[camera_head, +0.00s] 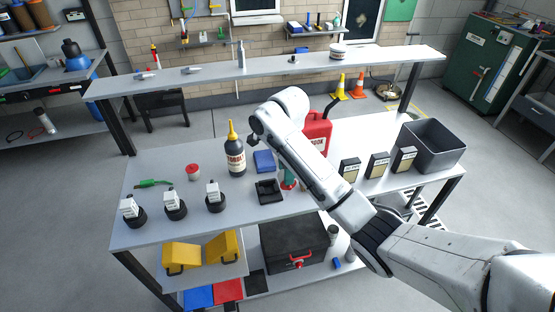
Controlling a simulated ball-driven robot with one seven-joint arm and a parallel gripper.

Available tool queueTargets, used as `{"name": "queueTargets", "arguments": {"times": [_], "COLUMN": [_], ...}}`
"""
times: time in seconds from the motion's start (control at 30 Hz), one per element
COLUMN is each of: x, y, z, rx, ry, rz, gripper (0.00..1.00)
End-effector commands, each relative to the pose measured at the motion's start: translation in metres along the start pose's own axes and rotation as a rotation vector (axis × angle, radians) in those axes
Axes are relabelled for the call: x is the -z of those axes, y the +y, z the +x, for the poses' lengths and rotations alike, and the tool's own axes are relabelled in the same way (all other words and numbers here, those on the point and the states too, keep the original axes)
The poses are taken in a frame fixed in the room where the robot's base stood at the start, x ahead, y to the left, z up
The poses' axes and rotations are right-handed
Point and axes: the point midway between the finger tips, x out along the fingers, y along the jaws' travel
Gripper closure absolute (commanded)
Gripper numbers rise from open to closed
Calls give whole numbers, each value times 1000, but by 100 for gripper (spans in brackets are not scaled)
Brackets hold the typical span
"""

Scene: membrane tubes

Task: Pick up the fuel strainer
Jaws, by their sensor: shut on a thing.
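The fuel strainer (288,180) appears to be the small green and red thing upright at the middle of the workbench, just left of my forearm. Only a narrow part of it shows; my arm covers the rest. My gripper is mostly hidden behind my white forearm, at the strainer. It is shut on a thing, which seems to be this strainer. I cannot tell whether the strainer touches the bench top.
Close by stand a black tray (270,191), a blue box (263,161), a dark bottle (236,158) and a red can (318,131). Several boxed parts (349,169) and a grey bin (433,146) are at right. A raised shelf (215,72) runs along the back.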

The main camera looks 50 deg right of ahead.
Motion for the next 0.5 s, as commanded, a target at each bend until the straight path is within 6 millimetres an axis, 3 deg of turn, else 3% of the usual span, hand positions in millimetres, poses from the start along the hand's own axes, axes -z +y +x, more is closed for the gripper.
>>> {"name": "queueTargets", "arguments": {"times": [0.03, 0.13, 0.27, 0.5], "x": [4, 11, 15, 22], "y": [7, 20, 18, 31], "z": [-11, -18, -18, -20], "rx": [-2, -2, 19, 10], "ry": [-2, -2, -2, 1], "rz": [2, 1, 2, 1], "gripper": [80, 80, 80, 80]}}
